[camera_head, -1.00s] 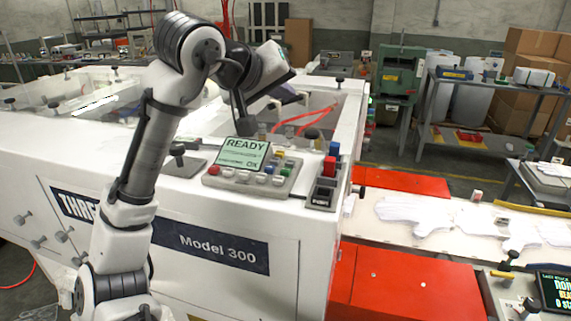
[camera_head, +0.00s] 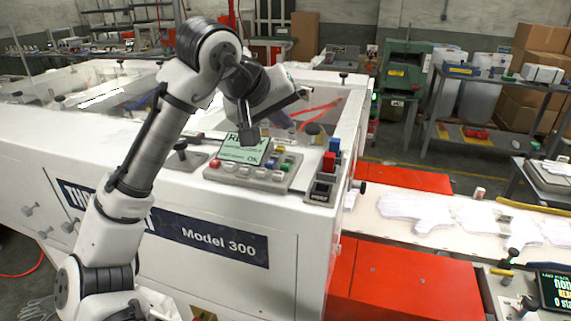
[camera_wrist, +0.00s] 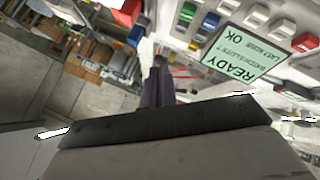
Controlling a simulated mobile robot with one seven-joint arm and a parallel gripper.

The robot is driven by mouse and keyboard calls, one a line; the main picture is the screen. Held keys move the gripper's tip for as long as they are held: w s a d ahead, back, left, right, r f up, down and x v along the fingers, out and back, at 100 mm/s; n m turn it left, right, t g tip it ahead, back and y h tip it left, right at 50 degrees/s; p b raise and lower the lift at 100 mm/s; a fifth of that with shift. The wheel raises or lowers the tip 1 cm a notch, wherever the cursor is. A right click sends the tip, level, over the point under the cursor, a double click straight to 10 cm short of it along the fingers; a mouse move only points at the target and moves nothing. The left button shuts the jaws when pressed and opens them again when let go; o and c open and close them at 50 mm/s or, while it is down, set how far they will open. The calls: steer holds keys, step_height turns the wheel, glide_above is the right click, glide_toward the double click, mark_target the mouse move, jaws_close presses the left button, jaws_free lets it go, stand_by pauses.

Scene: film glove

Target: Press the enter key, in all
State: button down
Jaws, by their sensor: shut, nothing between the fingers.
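The control panel (camera_head: 222,178) sits on the white machine's front edge, with a lit green screen (camera_head: 236,157) and several small keys. A red key (camera_head: 215,163) is at its left, pale keys (camera_head: 261,174) run along the front, and coloured keys are at the right. I cannot read which key is enter. In the wrist view the screen (camera_wrist: 243,58) reads READY and OK, upside down, with a green key (camera_wrist: 228,7) and a red key (camera_wrist: 305,42) near it. My gripper (camera_head: 249,140) is shut and empty, in front of the screen, hiding part of it; it also shows in the wrist view (camera_wrist: 158,80).
A switch block (camera_head: 324,183) with red and blue buttons stands right of the panel. A dark knob (camera_head: 181,150) is to its left. The conveyor (camera_head: 385,222) with white glove shapes lies at right, above red covers (camera_head: 400,280).

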steer(key=shift+f+b, duration=0.95)
steer(key=shift+f, duration=2.2)
steer(key=shift+f, duration=0.1)
steer(key=shift+f, duration=0.3)
steer(key=shift+f+b, duration=0.4)
steer(key=shift+f, duration=0.05)
steer(key=shift+r, duration=0.1)
steer(key=shift+r+p, duration=0.8)
steer(key=shift+p, duration=0.05)
steer(key=shift+r+p, duration=0.65)
steer(key=shift+r, duration=1.85)
